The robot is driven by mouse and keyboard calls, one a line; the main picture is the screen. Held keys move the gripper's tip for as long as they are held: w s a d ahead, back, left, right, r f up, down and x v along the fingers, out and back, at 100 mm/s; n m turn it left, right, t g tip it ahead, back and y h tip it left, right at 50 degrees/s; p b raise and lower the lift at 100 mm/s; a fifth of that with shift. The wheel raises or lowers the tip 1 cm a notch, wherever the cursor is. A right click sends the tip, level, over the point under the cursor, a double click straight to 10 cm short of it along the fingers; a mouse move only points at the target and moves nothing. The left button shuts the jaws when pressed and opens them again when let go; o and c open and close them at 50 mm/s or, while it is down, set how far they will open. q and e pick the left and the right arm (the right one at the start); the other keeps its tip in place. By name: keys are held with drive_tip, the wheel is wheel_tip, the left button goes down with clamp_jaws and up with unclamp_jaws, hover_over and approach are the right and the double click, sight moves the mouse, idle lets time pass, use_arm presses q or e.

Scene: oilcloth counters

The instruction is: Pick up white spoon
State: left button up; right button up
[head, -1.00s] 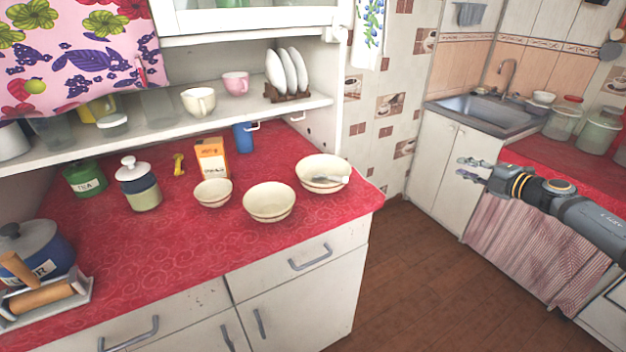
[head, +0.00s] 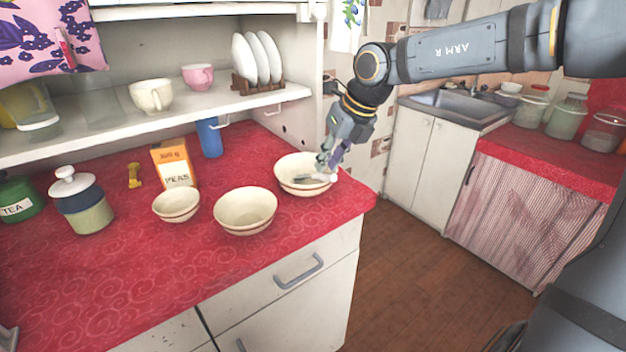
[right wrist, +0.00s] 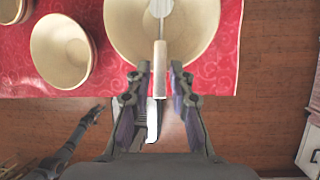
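The white spoon (head: 313,178) lies in the rightmost cream bowl (head: 290,168), its pale handle sticking out over the right rim. My right gripper (head: 328,166) points down at that handle. In the right wrist view the spoon's handle (right wrist: 160,62) runs between the two fingertips of my right gripper (right wrist: 160,75), with a gap on each side, so the gripper is open around it. The spoon's far end is cut off at the top there. A dark shape at lower left, seemingly my left gripper (right wrist: 94,116), is too unclear to read.
A middle cream bowl (head: 245,222) and a smaller bowl (head: 176,214) stand left of the spoon's bowl. An orange peas box (head: 173,163) and a blue mug (head: 209,138) are behind. The red counter (head: 130,290) ends just right of the spoon's bowl.

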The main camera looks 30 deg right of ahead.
sight(319, 178)
drive_tip(key=shift+w+a+f, duration=0.1)
drive_tip(key=shift+w+f, duration=0.25)
drive_tip(key=shift+f, duration=0.3)
drive_tip(key=x, duration=0.5)
drive_tip(key=shift+w+f, duration=0.1)
drive_tip(key=shift+c, duration=0.2)
clamp_jaws()
